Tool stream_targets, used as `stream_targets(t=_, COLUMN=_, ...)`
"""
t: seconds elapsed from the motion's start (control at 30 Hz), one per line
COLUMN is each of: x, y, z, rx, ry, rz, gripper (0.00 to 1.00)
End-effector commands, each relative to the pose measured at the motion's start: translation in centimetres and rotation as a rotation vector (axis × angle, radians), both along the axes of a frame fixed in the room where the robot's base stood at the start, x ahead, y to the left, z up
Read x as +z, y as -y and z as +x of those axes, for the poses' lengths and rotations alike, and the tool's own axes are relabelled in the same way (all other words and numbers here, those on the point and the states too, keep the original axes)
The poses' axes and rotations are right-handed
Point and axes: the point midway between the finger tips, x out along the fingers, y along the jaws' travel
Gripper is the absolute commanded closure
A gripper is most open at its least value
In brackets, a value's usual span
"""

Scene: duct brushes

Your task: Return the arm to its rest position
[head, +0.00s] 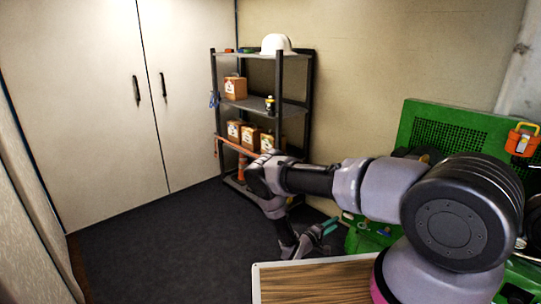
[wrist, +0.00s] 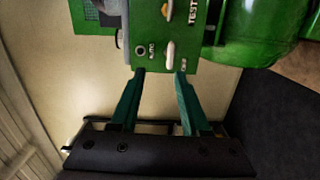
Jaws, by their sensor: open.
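My arm reaches out from the lower right of the head view and bends down at its far end. Beyond the fingertips is a green panel (wrist: 205,50) with a white switch (wrist: 171,52), a round dark socket or knob (wrist: 140,50) and the word TEST. I cannot tell whether the fingertips touch the panel.
A pale-edged wooden tabletop (head: 315,284) lies in front. Green equipment (head: 437,126) with an orange item (head: 522,139) stands at right, partly behind my arm. A shelf rack (head: 248,104) with boxes and a white helmet (head: 276,44) stands behind. Dark floor (head: 165,250) at left is clear.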

Motion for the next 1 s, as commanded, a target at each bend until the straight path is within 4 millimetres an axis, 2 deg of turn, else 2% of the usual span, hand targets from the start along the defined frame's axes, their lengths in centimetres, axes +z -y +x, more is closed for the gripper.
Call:
stream_targets(t=0.03, x=2.1, y=-0.1, z=0.8, rx=-0.047, ry=0.012, rz=0.021, gripper=0.54)
stream_targets(t=0.2, x=9.6, y=0.2, z=1.7, rx=-0.253, ry=0.018, rz=0.118, gripper=0.54)
stream_targets(t=0.43, x=19.4, y=0.6, z=0.9, rx=-0.501, ry=0.000, rz=0.305, gripper=0.54)
stream_targets(t=0.67, x=28.7, y=0.6, z=-1.5, rx=-0.679, ry=-0.027, rz=0.545, gripper=0.54)
stream_targets(t=1.0, x=41.2, y=-0.6, z=-7.2, rx=-0.792, ry=-0.054, rz=0.954, gripper=0.54)
